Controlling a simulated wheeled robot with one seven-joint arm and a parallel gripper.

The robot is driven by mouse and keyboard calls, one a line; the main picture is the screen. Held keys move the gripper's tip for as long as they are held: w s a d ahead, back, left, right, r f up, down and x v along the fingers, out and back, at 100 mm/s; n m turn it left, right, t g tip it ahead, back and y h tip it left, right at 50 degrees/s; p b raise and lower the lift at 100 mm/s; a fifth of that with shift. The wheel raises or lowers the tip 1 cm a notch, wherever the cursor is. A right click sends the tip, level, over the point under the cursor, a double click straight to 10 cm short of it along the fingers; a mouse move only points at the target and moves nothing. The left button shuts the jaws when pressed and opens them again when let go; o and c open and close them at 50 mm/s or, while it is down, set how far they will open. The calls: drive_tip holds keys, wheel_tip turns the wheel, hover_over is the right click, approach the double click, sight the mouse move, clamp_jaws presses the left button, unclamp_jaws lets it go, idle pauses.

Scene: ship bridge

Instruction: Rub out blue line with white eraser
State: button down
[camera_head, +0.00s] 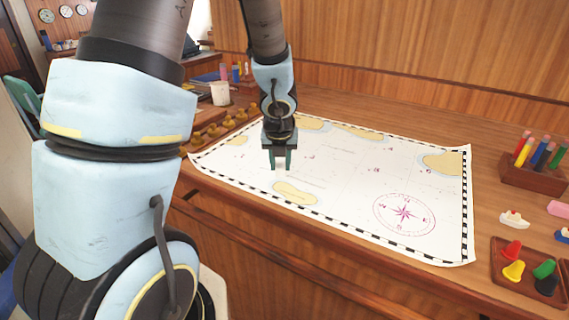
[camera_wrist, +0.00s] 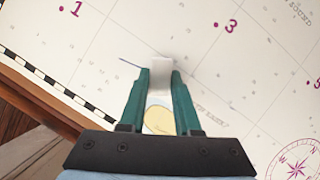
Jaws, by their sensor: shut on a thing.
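My gripper (camera_head: 281,160) reaches down over the left part of the map (camera_head: 340,172) on the wooden desk. In the wrist view its green fingers (camera_wrist: 161,85) are shut on the white eraser (camera_wrist: 160,72), whose end shows between and beyond the fingertips. A short, thin blue line (camera_wrist: 130,63) shows on the map just left of the eraser in the wrist view. The eraser hides whatever lies under it. I cannot tell whether the eraser touches the paper. The blue line cannot be made out in the head view.
A white cup (camera_head: 220,94) stands at the back left. The map's right half is clear.

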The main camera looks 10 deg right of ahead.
sight(269, 169)
drive_tip(key=shift+w+a, duration=0.3)
drive_tip(key=shift+a, duration=0.3)
drive_tip(key=shift+w+a, duration=0.65)
drive_tip(key=shift+a, duration=0.35)
drive_tip(key=shift+w+a+p, duration=0.45)
drive_tip(key=shift+w+a, duration=0.15)
drive_tip(key=shift+a, duration=0.35)
drive_tip(key=shift+s+d, duration=0.35)
drive_tip(key=shift+d, duration=0.2)
drive_tip(key=shift+s+d, duration=0.35)
drive_tip(key=shift+d, duration=0.2)
drive_tip(key=shift+f, duration=0.1)
